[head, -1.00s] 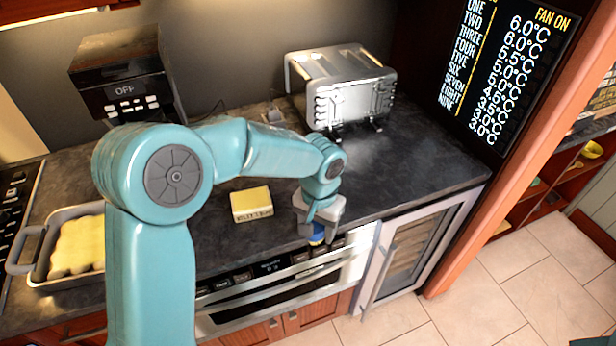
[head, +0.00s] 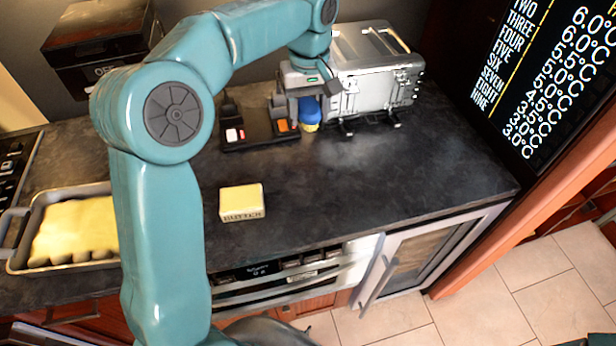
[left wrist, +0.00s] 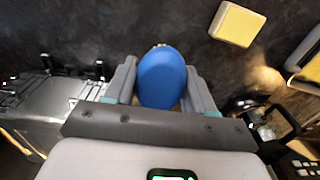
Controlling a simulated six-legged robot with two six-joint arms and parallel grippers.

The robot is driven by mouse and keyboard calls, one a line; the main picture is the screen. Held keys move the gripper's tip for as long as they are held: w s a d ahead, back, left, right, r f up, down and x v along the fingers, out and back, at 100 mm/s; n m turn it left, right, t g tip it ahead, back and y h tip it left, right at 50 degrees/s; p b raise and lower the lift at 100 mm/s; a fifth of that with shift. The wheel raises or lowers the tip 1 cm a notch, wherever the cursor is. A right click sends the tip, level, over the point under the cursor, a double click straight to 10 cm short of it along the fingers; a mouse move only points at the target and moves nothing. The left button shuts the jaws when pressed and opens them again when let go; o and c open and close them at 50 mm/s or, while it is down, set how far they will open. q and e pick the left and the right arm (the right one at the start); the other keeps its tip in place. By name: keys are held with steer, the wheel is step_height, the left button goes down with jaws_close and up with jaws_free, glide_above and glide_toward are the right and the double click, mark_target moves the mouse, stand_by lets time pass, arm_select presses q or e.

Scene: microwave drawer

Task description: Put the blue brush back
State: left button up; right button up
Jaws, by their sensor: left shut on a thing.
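The blue brush (head: 310,112) is held in my left gripper (head: 297,112), just in front of the silver toaster at the back of the counter. Its blue back faces the camera in the left wrist view (left wrist: 162,78), between the two fingers (left wrist: 160,88). A pale yellow end shows below the blue part in the head view. Just left of the brush is a dark holder (head: 256,130) with red, white and orange items on it. I cannot tell whether the brush touches the counter. My right gripper is not in view.
The silver toaster (head: 372,75) stands close to the right of the brush. A butter block (head: 241,201) lies on the counter (head: 400,175), and a baking tray (head: 15,262) sits at the left. The counter's right half is clear.

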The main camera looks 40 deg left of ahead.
arm_select(q)
glide_above(306, 181)
steer(key=f, duration=1.5)
steer(key=shift+s+a+p, duration=0.1)
steer(key=shift+s+p, duration=0.1)
steer(key=shift+p, duration=0.2)
step_height(306, 181, down, 4)
steer(key=shift+w+f+p, duration=0.1)
steer(key=shift+f+p, duration=0.1)
steer(key=shift+p, duration=0.1)
steer(key=shift+f, duration=0.1)
steer(key=shift+w, duration=0.1)
steer(key=shift+d+f, duration=0.1)
steer(key=shift+d, duration=0.1)
steer(key=o, duration=1.2)
steer(key=shift+a, duration=0.15)
steer(key=shift+c, duration=0.2)
